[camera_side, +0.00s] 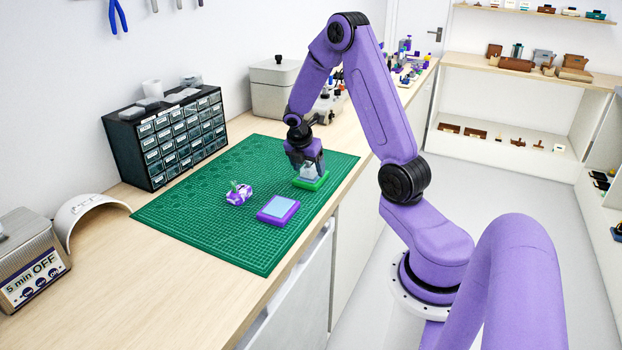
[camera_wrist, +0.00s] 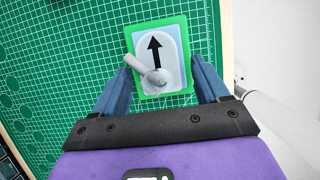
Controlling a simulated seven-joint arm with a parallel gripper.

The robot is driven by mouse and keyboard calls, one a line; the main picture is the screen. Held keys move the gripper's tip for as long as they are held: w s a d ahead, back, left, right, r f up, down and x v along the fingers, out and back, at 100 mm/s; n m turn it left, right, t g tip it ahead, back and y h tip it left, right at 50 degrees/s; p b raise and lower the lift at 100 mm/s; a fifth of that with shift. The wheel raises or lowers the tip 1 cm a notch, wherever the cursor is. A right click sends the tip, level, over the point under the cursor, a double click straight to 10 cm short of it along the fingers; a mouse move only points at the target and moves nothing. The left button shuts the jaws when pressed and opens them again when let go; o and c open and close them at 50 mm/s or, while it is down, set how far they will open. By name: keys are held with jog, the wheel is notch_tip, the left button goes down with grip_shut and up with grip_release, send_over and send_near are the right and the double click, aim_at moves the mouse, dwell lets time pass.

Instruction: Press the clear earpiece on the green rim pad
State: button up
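The green rim pad (camera_side: 312,184) lies on the cutting mat below my gripper (camera_side: 306,164). It also shows in the wrist view (camera_wrist: 186,30), with a pale face. A pale, clear-looking earpiece (camera_side: 308,172) is on this pad, between pad and gripper in the side view. In the wrist view I see a grey rounded stem (camera_wrist: 147,71) over a whitish rounded shape with a black arrow. My gripper's blue fingers (camera_wrist: 163,75) stand apart on either side of the pad, with visible gaps to the stem. Whether the earpiece is seated flat is unclear.
A purple rim pad (camera_side: 278,210) with a light blue face and a purple-and-white earpiece (camera_side: 238,193) lie on the green mat (camera_side: 190,225). A drawer cabinet (camera_side: 168,140) stands behind left, a grey box (camera_side: 273,88) behind. The mat's front left is clear.

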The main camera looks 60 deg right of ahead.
jog(key=shift+r, duration=0.1)
jog(key=v, duration=1.7)
jog(key=shift+a, duration=0.15)
jog(key=s+a+f+m+t+y, duration=0.1)
jog(key=s+a, duration=0.2)
jog(key=a, duration=0.6)
jog(key=s+a+f+m+y, duration=0.1)
jog(key=s+a+y, duration=0.15)
jog(key=a, duration=0.75)
jog(key=s+a+f+m, duration=0.1)
jog(key=s+a, duration=0.3)
jog(key=s, duration=0.5)
jog(key=s+a+f+m+y, duration=0.1)
jog(key=s+a, duration=0.3)
jog(key=s, duration=0.5)
jog(key=shift+s+f+m+g, duration=0.25)
jog(key=shift+f+m+g, duration=0.15)
jog(key=shift+f+m, duration=0.35)
